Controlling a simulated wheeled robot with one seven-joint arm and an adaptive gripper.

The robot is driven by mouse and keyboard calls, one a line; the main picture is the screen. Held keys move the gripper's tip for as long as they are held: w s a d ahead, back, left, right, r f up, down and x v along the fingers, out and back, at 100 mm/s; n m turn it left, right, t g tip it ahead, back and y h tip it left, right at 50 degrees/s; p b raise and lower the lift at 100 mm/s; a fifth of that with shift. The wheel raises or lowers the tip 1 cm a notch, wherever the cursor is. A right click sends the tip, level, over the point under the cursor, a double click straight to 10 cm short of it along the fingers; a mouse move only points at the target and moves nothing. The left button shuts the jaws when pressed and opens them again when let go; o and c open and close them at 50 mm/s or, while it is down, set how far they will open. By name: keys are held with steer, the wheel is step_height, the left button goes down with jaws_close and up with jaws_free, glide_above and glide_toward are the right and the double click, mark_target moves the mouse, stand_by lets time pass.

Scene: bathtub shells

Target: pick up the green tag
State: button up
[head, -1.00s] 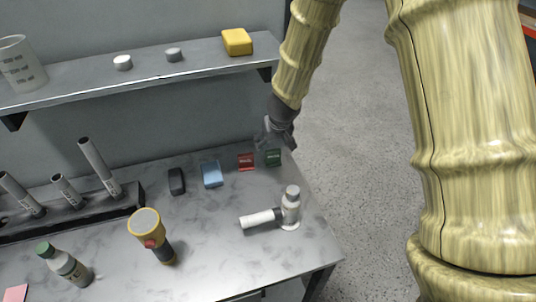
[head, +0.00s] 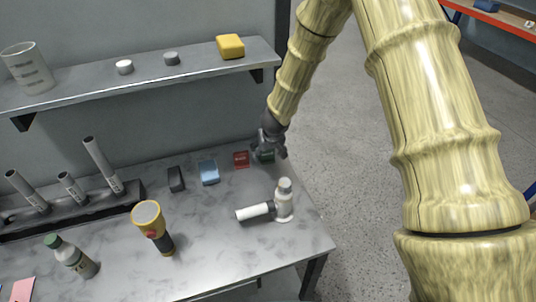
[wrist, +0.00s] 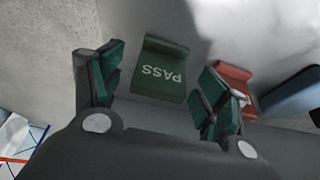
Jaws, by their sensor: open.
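The green tag (wrist: 160,72), marked "PASS", lies on the grey bench. In the wrist view it sits between and just beyond the two open fingers of my gripper (wrist: 155,95), with nothing held. In the head view the tag (head: 266,156) is partly hidden behind my gripper (head: 268,148), which is low over the bench's back right corner. Whether a finger touches the tag cannot be told. A red tag (head: 241,160) lies just left of it in the head view; in the wrist view the red tag (wrist: 235,77) is close beside the right finger.
A blue block (head: 209,172) and a dark block (head: 176,179) lie farther left. The shelf (head: 140,80) overhangs behind.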

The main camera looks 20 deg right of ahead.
steer(key=shift+w+x, duration=0.2)
steer(key=shift+x, duration=0.95)
steer(key=shift+s, duration=0.1)
steer(key=shift+s+r, duration=0.2)
steer(key=shift+w, duration=0.1)
steer(key=shift+w+f, duration=0.1)
steer(key=shift+f, duration=0.05)
steer(key=c, duration=1.1)
steer(key=shift+r, duration=0.2)
